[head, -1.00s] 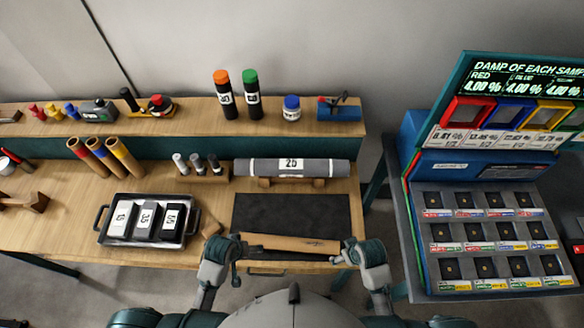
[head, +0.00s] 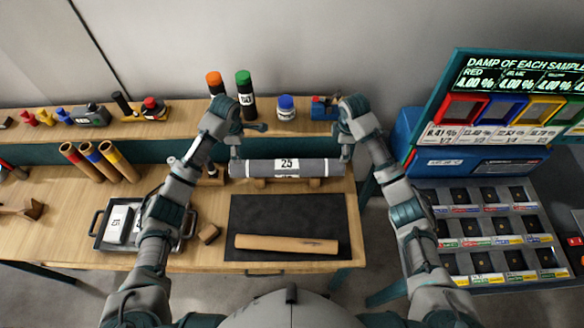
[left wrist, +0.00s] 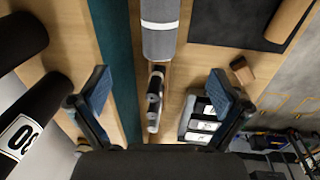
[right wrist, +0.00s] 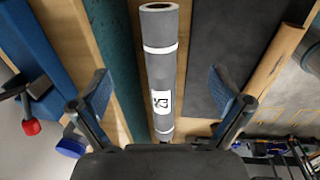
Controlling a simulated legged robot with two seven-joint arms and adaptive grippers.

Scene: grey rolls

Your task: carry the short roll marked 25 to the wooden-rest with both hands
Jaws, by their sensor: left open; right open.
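The short grey roll marked 25 (head: 270,168) lies level across two low wooden supports (head: 258,184) at the back of the table. White bands and a white label show on it. My left gripper (head: 248,142) is open and empty, above the roll's left end. In the left wrist view the roll's end (left wrist: 160,35) shows ahead, between the finger lines. My right gripper (head: 342,145) is open and empty by the roll's right end. In the right wrist view the roll (right wrist: 160,75) runs between the open fingers, apart from them.
A dark mat (head: 250,215) with a brown tube (head: 285,243) lies in front of the roll. Orange-capped (head: 214,82) and green-capped (head: 243,80) bottles stand on the back shelf near my left gripper. A tray (head: 98,232) with marked blocks sits left, partly behind my arm.

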